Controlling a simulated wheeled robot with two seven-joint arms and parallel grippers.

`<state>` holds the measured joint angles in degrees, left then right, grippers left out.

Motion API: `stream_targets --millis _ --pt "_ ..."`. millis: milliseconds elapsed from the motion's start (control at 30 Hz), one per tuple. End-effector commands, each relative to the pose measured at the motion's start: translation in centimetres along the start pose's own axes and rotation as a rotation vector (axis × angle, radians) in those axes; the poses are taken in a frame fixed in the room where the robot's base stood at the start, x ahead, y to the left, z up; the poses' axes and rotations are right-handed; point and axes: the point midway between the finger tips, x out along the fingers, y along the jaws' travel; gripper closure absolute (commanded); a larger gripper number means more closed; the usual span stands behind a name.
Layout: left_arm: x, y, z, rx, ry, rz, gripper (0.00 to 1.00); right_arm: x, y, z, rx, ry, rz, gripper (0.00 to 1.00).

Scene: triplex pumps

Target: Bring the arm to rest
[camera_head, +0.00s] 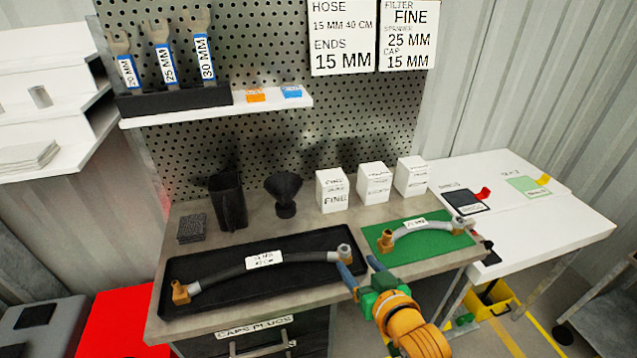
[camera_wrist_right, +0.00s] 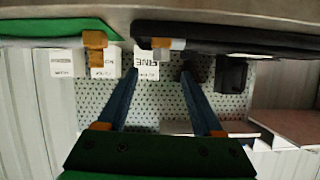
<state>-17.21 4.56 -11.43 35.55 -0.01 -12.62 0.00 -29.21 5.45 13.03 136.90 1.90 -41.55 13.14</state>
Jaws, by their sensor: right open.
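My right gripper (camera_head: 358,266) is open and empty in the head view. It is in front of the bench's front edge, between the black tray (camera_head: 190,302) and the green mat (camera_head: 462,240). In the right wrist view its two blue fingers stand apart (camera_wrist_right: 159,75) with nothing between them. A long dark hose (camera_head: 222,276) with brass and grey ends lies in the black tray. A shorter grey hose (camera_head: 436,228) lies on the green mat. The fingertips are close to the long hose's right end; I cannot tell whether they touch. My left gripper is out of view.
Three white boxes (camera_head: 332,190), a black funnel (camera_head: 284,190) and a black bin (camera_head: 228,203) stand behind the tray. Spanners (camera_head: 164,58) stand in a rack on the shelf (camera_head: 220,110). A white table (camera_head: 565,222) is at right. A drawer (camera_head: 255,340) is below.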

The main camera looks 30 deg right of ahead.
Motion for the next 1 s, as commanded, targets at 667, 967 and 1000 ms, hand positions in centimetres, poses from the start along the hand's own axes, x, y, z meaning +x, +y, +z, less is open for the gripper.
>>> stream_targets --millis 667,967,1000 --pt "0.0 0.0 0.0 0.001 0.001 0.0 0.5 -7.8 -6.2 22.5 -0.371 -0.91 -0.218 0.32" --pt "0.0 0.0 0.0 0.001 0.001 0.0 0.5 -6.2 -4.3 35.7 -0.389 -0.993 -0.22 0.32" --pt "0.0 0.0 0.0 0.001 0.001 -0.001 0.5 -6.8 -3.7 37.9 -0.394 -1.009 -0.22 0.32"
